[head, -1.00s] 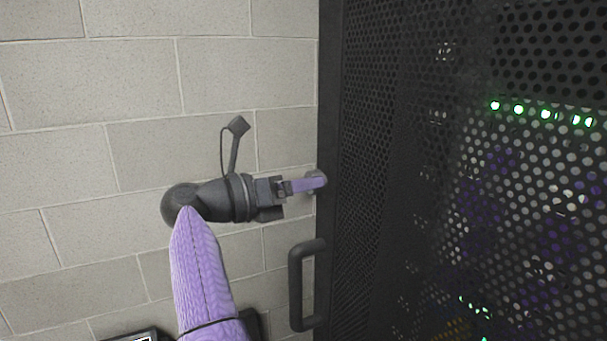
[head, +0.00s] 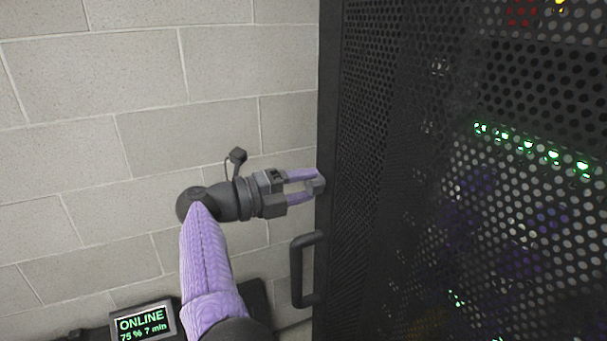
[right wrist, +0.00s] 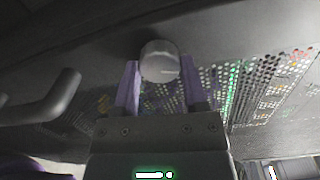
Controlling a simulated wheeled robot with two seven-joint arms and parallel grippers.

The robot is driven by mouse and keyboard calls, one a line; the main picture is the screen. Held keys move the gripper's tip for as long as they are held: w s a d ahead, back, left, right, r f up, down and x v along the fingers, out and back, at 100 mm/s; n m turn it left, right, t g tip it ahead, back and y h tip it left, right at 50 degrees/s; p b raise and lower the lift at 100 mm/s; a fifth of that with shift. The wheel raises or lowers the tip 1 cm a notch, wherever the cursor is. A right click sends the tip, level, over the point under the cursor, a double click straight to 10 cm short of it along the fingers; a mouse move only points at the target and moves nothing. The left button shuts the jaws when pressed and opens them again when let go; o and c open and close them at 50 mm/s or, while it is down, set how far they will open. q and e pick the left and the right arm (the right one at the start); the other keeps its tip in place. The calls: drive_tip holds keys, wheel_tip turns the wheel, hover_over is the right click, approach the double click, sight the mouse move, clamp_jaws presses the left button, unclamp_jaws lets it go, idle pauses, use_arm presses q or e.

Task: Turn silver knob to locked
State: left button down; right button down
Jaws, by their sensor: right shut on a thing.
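The silver knob (head: 317,186) sticks out from the edge of the black rack door. It shows as a round grey cylinder in the right wrist view (right wrist: 160,62). My right gripper (head: 309,185) is shut on the knob, with one purple finger above it and one below it in the head view. In the right wrist view the fingers (right wrist: 159,80) stand on either side of the knob. Any locked marking around the knob cannot be made out. My left gripper is not in view.
A black door handle (head: 297,270) stands out just below the knob and also shows at the left of the right wrist view (right wrist: 52,98). The perforated rack door (head: 400,200) fills the right side. A pale block wall (head: 110,90) is behind my arm.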

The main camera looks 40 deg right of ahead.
drive_tip(key=n+p, duration=0.1)
drive_tip(key=n, duration=0.1)
drive_tip(key=shift+r+n, duration=0.1)
drive_tip(key=shift+n, duration=0.2)
drive_tip(key=shift+n+p, duration=0.5)
drive_tip(key=shift+c, duration=0.7)
unclamp_jaws()
